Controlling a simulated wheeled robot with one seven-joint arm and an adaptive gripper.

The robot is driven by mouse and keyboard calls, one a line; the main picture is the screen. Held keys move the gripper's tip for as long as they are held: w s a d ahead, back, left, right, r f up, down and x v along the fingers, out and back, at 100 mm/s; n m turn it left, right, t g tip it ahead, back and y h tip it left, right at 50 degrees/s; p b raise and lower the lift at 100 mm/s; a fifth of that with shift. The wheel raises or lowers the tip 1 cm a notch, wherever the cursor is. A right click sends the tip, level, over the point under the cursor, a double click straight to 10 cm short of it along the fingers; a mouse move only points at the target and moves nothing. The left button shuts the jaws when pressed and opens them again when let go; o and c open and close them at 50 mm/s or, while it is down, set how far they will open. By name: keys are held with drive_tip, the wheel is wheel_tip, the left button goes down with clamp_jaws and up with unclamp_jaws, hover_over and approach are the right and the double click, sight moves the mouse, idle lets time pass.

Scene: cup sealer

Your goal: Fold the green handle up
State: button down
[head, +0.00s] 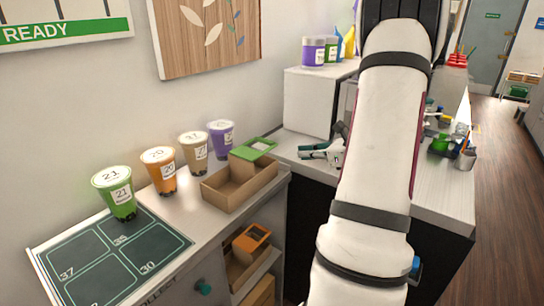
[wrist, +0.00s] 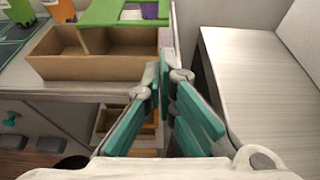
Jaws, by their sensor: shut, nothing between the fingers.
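The cardboard carrier box (head: 238,190) stands on the counter, near its right end. Its green handle (head: 256,149) lies roughly flat at the back right end of the box, with a slot in it. In the wrist view the box (wrist: 95,67) is at the upper left, and the green handle (wrist: 118,13) is along the top, partly cut off by the frame. My gripper (head: 303,153) is to the right of the box, apart from the handle. In the wrist view its teal fingers (wrist: 164,78) come together at the tips, with nothing held.
Several lidded cups, including a green one (head: 117,196) and a purple one (head: 221,141), stand left of and behind the box. A dark numbered mat (head: 105,262) lies at the left. A shelf below holds another box with an orange handle (head: 251,241). A lighter table (wrist: 262,85) is at the right.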

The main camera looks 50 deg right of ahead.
drive_tip(key=shift+s+d+f, duration=0.1)
drive_tip(key=shift+d+f, duration=0.05)
drive_tip(key=shift+d, duration=0.05)
drive_tip(key=x, duration=1)
drive_tip(key=shift+d, duration=0.1)
idle(0.4)
